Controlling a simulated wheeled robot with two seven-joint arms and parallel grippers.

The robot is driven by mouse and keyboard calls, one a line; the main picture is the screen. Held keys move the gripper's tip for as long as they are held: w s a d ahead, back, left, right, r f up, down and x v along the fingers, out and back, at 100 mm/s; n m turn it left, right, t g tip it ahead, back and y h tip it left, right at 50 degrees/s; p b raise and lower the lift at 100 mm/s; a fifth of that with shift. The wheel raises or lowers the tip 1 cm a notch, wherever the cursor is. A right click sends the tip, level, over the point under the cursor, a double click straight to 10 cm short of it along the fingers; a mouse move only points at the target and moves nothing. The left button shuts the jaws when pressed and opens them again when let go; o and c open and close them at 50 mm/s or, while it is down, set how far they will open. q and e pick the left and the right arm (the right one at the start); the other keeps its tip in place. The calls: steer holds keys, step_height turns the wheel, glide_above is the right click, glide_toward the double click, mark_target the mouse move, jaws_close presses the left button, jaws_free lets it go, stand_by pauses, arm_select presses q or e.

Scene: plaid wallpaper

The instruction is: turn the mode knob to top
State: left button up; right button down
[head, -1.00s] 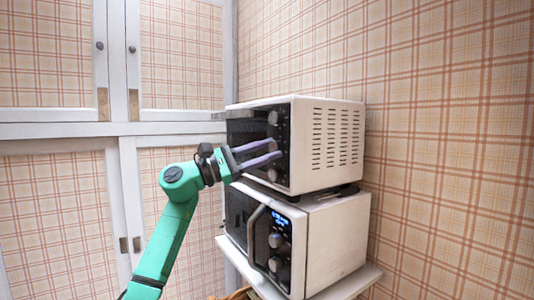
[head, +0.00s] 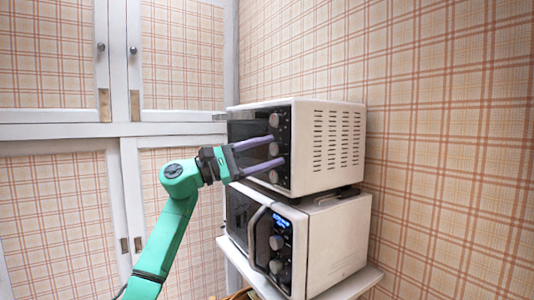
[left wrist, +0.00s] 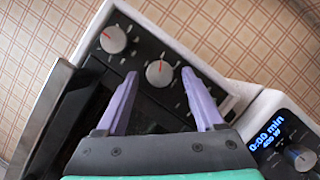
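The white toaster oven (head: 330,148) has a dark front panel with a column of round silver knobs. These are the top knob (head: 274,119), the middle knob (head: 274,149) and the bottom knob (head: 273,176). No readable label shows which is the mode knob. My left gripper (head: 278,149) is open at the panel, its purple fingers on either side of the middle knob. In the left wrist view the middle knob (left wrist: 159,75) lies between the fingertips, with clear gaps; its red mark is near its top edge. The top knob (left wrist: 113,39) is left of the fingers. My right gripper is out of view.
A microwave (head: 335,240) with a lit blue display stands directly under the oven on a white shelf (head: 350,285). A plaid wall is close behind and to the right. White-framed cupboards (head: 60,130) stand at the left.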

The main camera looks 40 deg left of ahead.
arm_select(q)
steer(key=shift+s+f, duration=0.1)
steer(key=b+v, duration=0.7)
steer(key=v, duration=0.7)
steer(key=shift+s+a+b, duration=0.15)
steer(key=shift+s+b, duration=0.05)
steer(key=shift+b, duration=0.2)
